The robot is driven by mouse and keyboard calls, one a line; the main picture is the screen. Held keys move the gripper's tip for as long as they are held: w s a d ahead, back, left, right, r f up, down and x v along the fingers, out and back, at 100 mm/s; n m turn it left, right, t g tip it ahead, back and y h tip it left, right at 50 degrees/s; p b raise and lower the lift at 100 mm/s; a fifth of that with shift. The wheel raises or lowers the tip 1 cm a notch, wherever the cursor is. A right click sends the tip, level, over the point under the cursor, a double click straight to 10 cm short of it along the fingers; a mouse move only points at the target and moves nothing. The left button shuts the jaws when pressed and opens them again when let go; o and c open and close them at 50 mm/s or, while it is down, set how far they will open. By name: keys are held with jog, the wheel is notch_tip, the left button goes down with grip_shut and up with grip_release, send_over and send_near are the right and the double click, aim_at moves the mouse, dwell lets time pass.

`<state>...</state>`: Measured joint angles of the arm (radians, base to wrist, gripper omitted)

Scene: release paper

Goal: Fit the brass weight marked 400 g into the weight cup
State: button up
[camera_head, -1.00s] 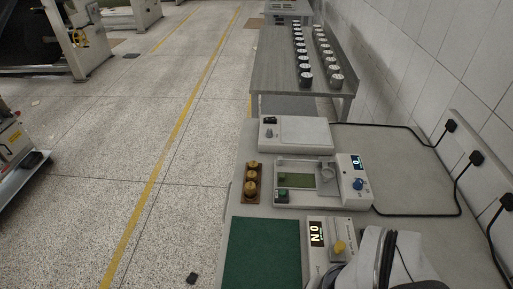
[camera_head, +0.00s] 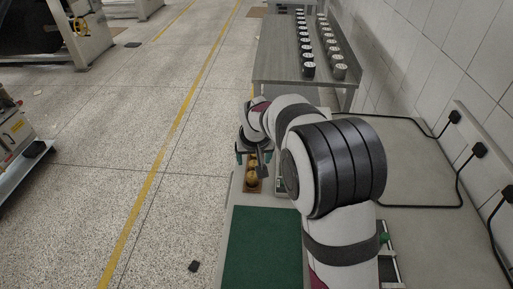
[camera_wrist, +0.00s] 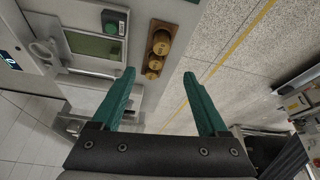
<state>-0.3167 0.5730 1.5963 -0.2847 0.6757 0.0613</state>
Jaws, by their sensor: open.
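Three brass weights (camera_wrist: 159,49) stand in a row in a brown wooden block (camera_wrist: 175,27), up from my gripper in the wrist view. In the head view the weights (camera_head: 252,176) show partly below my gripper (camera_head: 251,160). Their markings are too small to read, so I cannot tell which is 400 g. My gripper (camera_wrist: 158,76) is open and empty, its two green fingers spread and apart from the weights. A pale round part (camera_wrist: 42,50) on the tester at the upper left of the wrist view may be the weight cup. My arm hides it in the head view.
The tester's green panel (camera_wrist: 93,45) lies beside the weights. A green mat (camera_head: 264,245) covers the near bench. A grey side table (camera_head: 285,65) holds rows of dark jars (camera_head: 308,65). Black cables (camera_head: 430,206) run along the wall.

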aim_at(252, 175)
jog(key=x, duration=1.4)
jog(key=shift+s+f, duration=0.25)
jog(key=shift+s, duration=0.05)
grip_shut()
jog(key=shift+r, duration=0.1)
